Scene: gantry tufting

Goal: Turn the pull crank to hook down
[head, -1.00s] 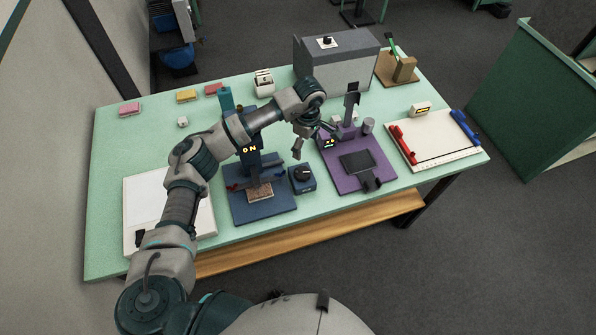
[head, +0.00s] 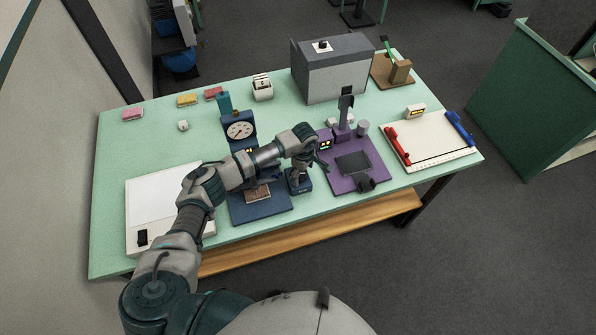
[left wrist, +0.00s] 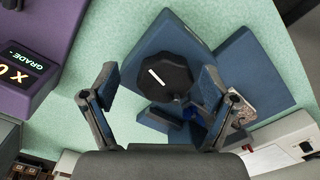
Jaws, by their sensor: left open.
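A black many-sided knob (left wrist: 165,78) with a white line on its top sits on a small blue box; it looks like the pull crank. In the head view, the blue box (head: 306,187) stands on the table between the blue press and the purple station. My left gripper (head: 299,176) points down over it and hides most of the knob. In the left wrist view, the two fingers of the left gripper (left wrist: 158,86) are apart, one on each side of the knob. I cannot tell whether they touch it. My right gripper is not in view.
The blue press (head: 240,131) with a round gauge stands left of the box. The purple station (head: 352,180) with a lit display is close on the right. A white panel (head: 150,200) lies at the left, and a white board (head: 430,145) with red and blue handles at the right.

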